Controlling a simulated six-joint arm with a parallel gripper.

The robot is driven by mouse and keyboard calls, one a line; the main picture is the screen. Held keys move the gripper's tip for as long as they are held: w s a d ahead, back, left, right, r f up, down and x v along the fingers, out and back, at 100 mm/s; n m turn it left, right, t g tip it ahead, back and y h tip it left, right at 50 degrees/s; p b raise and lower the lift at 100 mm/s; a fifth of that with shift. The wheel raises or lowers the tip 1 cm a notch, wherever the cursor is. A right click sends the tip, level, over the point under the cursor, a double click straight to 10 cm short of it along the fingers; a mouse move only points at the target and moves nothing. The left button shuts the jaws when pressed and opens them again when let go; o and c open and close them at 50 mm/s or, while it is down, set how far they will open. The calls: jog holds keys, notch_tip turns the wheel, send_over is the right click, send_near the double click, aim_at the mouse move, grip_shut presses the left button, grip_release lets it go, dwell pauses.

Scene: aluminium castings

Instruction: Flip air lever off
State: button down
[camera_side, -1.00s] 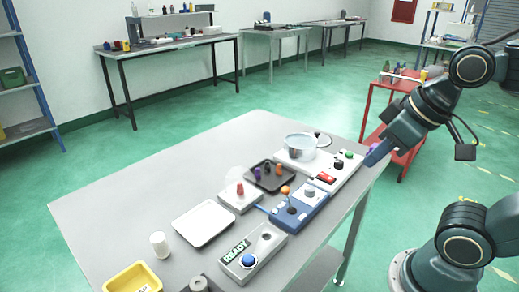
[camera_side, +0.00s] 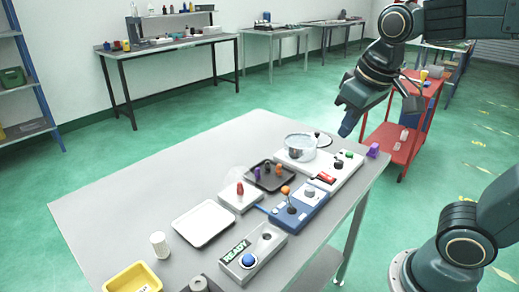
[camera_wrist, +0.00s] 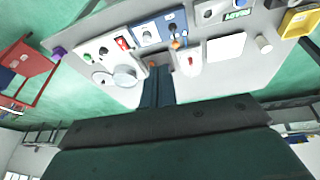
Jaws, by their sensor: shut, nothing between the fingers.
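A blue box (camera_side: 299,213) on the table carries an upright lever with an orange ball (camera_side: 285,190) on top. The blue box (camera_wrist: 148,33) and the orange ball (camera_wrist: 176,45) also show in the wrist view. A small pale box (camera_side: 240,198) beside it bears a red handle (camera_side: 240,189). I cannot read which of these is the air lever. My gripper (camera_side: 346,129) is shut and empty, in the air above the far right part of the table, apart from both boxes. In the wrist view my gripper (camera_wrist: 157,72) points toward the panels.
A white panel (camera_side: 345,174) with a red switch, black knob and green button lies beyond the blue box. A pot (camera_side: 300,148), dark tray (camera_side: 271,175), white tray (camera_side: 204,222), READY box (camera_side: 253,252) and purple block (camera_side: 373,150) stand around. A red cart (camera_side: 400,134) is beyond.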

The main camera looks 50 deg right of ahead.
jog(key=w+m+g+h, duration=0.1)
jog(key=w+g, duration=0.1)
jog(key=w, duration=0.5)
jog(key=m+g, duration=0.1)
jog(key=g, duration=0.1)
send_over(288, 198)
jog(key=a, duration=0.2)
notch_tip(288, 198, down, 2)
jog(key=f, duration=0.1)
jog(key=w+a+f+m+g+h, duration=0.1)
jog(key=w+a+f+m+g, duration=0.1)
jog(key=w+a+f, duration=0.5)
jog(key=shift+w+f, duration=0.5)
jog(key=shift+f, duration=0.65)
jog(key=shift+d+f, duration=0.15)
jog(key=shift+f, duration=0.05)
jog(key=s+d+f, duration=0.4)
jog(key=d+f, duration=0.2)
jog(key=f, duration=0.2)
jog(key=shift+s+f, duration=0.3)
jog(key=shift+s, duration=0.1)
